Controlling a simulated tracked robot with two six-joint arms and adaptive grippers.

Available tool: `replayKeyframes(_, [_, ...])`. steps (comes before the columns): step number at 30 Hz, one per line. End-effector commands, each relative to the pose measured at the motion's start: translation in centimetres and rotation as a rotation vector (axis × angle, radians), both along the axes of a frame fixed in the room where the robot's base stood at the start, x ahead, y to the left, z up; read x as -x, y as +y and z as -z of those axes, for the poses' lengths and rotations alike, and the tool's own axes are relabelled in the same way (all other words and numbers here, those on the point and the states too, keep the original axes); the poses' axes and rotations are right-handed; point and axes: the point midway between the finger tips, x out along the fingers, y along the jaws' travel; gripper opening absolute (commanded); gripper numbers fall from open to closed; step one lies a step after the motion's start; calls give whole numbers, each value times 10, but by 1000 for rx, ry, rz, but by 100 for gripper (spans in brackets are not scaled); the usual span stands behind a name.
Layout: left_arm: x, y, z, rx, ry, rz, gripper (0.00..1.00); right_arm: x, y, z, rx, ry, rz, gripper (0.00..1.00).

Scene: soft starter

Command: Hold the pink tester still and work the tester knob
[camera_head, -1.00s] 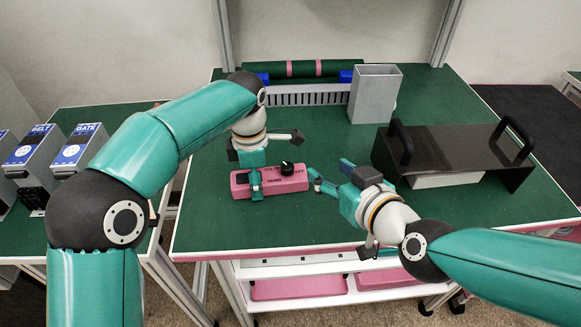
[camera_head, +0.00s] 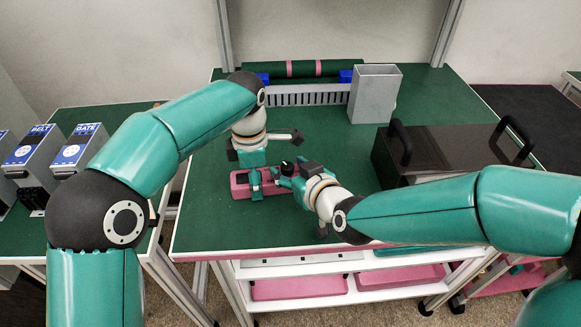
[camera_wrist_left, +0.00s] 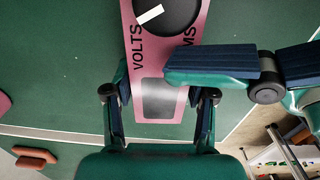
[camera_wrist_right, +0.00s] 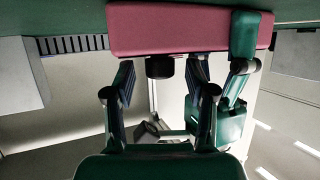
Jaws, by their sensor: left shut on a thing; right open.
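The pink tester (camera_head: 240,190) lies on the green bench top. In the left wrist view it shows a grey window (camera_wrist_left: 157,98), a "VOLTS" label and a dark knob with a white pointer (camera_wrist_left: 165,15). My left gripper (camera_head: 256,184) is shut across the tester's body at the window end; its fingers (camera_wrist_left: 160,95) lie on both sides. My right gripper (camera_head: 283,178) is open at the knob (camera_head: 287,168). In the right wrist view the black knob (camera_wrist_right: 160,66) sits between its parted fingers (camera_wrist_right: 160,76). I cannot tell whether they touch it.
A dark cover with black handles (camera_head: 440,150) stands to the right. A grey open box (camera_head: 374,95) and a slotted grey strip (camera_head: 305,96) are at the back. The bench (camera_head: 225,225) is clear in front of the tester.

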Motion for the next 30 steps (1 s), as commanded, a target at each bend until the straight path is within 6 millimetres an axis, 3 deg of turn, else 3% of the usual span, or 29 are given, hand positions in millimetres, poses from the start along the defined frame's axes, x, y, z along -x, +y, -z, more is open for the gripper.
replayKeyframes(11, [0,0,0,1,-1,0,12,-5,2,2,-1,-1,1,54])
replayKeyframes(21, [0,0,0,1,-1,0,12,-4,2,2,-1,-1,1,0])
replayKeyframes(30, [0,0,0,0,-1,0,12,-5,4,1,-5,-3,22,0])
